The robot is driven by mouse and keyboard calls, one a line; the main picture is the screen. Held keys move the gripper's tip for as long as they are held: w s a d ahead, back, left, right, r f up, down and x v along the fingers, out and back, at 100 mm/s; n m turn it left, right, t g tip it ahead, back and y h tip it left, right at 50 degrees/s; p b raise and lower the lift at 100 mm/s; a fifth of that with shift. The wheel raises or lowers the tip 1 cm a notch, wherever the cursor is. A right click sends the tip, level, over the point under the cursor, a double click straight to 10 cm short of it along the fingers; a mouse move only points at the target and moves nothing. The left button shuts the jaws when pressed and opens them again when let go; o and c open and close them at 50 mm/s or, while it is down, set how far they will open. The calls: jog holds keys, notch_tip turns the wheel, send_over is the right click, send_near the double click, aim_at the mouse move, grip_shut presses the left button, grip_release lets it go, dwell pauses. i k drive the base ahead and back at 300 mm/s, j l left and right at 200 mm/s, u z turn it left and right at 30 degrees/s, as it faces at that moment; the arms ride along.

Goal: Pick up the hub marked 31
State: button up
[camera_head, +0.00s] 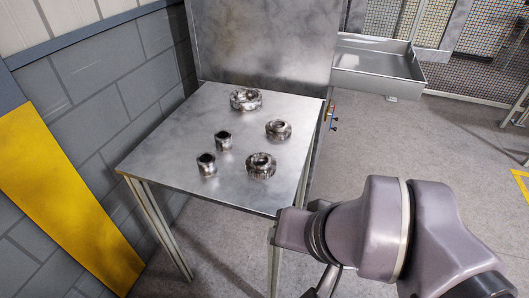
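Several metal clutch parts stand on a steel table. Two small cylindrical parts with dark bores stand near the table's middle left, one farther back (223,141) and one nearer (207,165). A wider toothed part (261,167) sits near the front, another round part (278,130) to the right, and a larger ring-like part (246,99) at the back. No number is legible on any part, so I cannot tell which is the hub marked 31. My arm reaches in from the lower right, apart from the parts. Its gripper is not clearly shown; only dark pieces show at the bottom edge.
The steel table (165,150) has free surface around the parts. A tall metal panel (262,45) rises behind it. A grey block wall (85,100) and a yellow panel (60,185) flank the left. An empty grey tray (375,62) stands at the back right; floor is open on the right.

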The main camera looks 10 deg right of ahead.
aim_at(278, 134)
jog(key=i+l+u, duration=0.55)
jog(key=l+u, duration=0.25)
jog(key=l, duration=0.2)
jog(key=i+l+u, duration=0.2)
jog(key=l+u, duration=0.2)
jog(key=l, duration=0.2)
jog(key=l+u, duration=0.4)
jog(key=l, duration=0.2)
jog(key=l+u, duration=0.4)
jog(key=l, duration=0.3)
